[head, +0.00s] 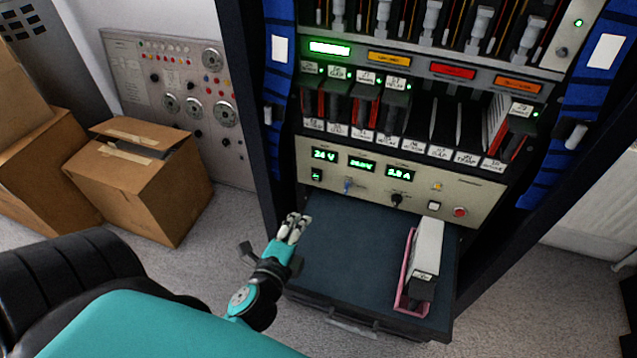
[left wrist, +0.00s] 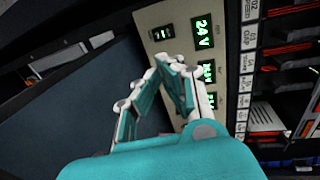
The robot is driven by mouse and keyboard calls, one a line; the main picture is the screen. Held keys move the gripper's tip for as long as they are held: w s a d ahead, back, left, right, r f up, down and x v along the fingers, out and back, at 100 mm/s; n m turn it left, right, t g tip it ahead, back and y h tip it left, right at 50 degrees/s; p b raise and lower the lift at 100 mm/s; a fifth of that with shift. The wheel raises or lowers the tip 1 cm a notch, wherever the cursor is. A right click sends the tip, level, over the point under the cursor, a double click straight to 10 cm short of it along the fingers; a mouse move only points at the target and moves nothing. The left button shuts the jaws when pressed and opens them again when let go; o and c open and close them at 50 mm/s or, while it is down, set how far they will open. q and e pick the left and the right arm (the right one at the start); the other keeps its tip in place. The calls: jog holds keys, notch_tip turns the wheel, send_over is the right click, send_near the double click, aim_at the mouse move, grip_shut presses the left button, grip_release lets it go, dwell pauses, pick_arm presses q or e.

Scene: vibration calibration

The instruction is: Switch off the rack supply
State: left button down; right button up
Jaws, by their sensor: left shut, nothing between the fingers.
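The rack supply (head: 466,193) is a beige panel in the rack, above a pulled-out dark drawer. Its green displays read 24 V, a blurred middle value and 2.8 A. A small green-lit rocker switch (head: 317,175) sits at its lower left, with a blue-tipped toggle (head: 347,186), a black knob (head: 396,200) and a red button (head: 460,212) to the right. In the left wrist view the panel (left wrist: 152,16) and the rocker (left wrist: 163,32) lie beyond the fingers. My left gripper (head: 297,219) is shut and empty, over the drawer's left side, below and apart from the panel. My right gripper is not in view.
The open drawer (head: 335,240) juts out below the panel and holds a pink tray (head: 404,270) with a grey module (head: 427,250) at its right. Card modules (head: 375,105) fill slots above. Cardboard boxes (head: 150,185) stand on the floor at left.

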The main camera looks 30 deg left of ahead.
pick_arm(q)
jog(key=p, duration=0.1)
send_near(323, 175)
jog(key=x, duration=0.2)
jog(key=p+x, duration=0.1)
jog(key=x, duration=0.2)
jog(key=shift+d+f+p, duration=0.1)
jog(key=shift+f+p, duration=0.1)
jog(key=shift+p, duration=0.1)
jog(key=shift+w, duration=0.55)
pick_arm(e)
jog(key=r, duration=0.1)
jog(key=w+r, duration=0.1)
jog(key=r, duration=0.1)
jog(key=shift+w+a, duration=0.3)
pick_arm(q)
jog(key=shift+w+a+r, duration=0.15)
jog(key=shift+w+a, duration=0.05)
jog(key=shift+w, duration=0.05)
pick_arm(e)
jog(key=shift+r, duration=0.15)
